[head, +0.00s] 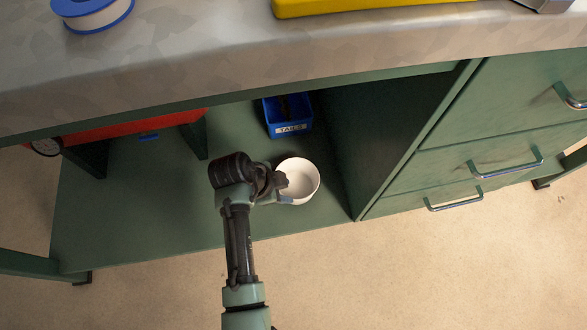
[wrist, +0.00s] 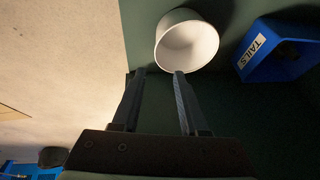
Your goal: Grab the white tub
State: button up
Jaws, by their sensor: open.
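The white tub (head: 303,178) is a round, open, empty-looking bowl on the green lower shelf under the workbench. In the head view my gripper (head: 279,183) is at the tub's left side, and my arm hides part of the tub's left edge. In the wrist view the tub (wrist: 187,42) lies just beyond the fingertips, with its near edge by the right finger's tip. My gripper (wrist: 159,72) is open with nothing visible between its fingers. I cannot tell whether a finger touches the tub.
A blue bin (head: 288,116) labelled TAILS stands behind the tub. The drawer cabinet (head: 470,150) walls off the right side. The benchtop (head: 200,50) overhangs the shelf (head: 140,200). A red tank (head: 130,130) with a gauge is at left. The shelf's left front is clear.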

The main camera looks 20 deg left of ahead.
jog(key=b+x, duration=0.4)
jog(key=x, duration=0.2)
jog(key=b+x, duration=0.5)
jog(key=x, duration=0.1)
jog(key=shift+d+f, duration=0.3)
jog(key=shift+d, duration=0.05)
jog(key=shift+r, duration=0.1)
grip_shut()
